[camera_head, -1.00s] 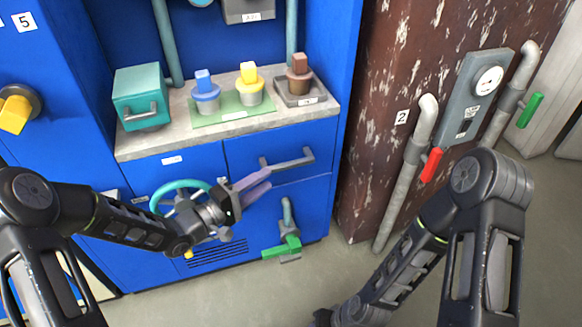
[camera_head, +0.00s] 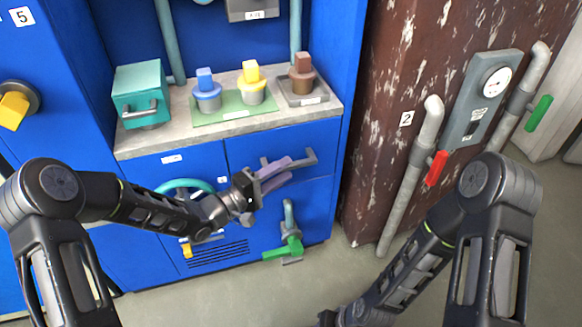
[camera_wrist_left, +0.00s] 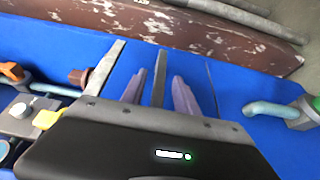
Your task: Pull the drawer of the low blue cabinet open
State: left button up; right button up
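The low blue cabinet (camera_head: 215,160) stands under a grey worktop. Its drawer (camera_head: 245,148) is at the upper right of its front and looks shut. The drawer's grey bar handle (camera_head: 308,156) shows past my left gripper (camera_head: 282,172), whose purple fingers cover part of it. In the left wrist view, the handle (camera_wrist_left: 159,80) runs between the two spread fingers of my left gripper (camera_wrist_left: 160,90), with a gap on each side. That gripper is open and around the handle. My right arm is at the lower right; its fingers are out of view.
The worktop (camera_head: 190,125) carries a teal box (camera_head: 141,95) and coloured knobbed blocks. A rusty brown column (camera_head: 385,130) with pipes stands right of the cabinet.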

pick_arm(q)
jog(key=shift+x, duration=1.65)
jog(key=shift+c, duration=0.4)
grip_shut()
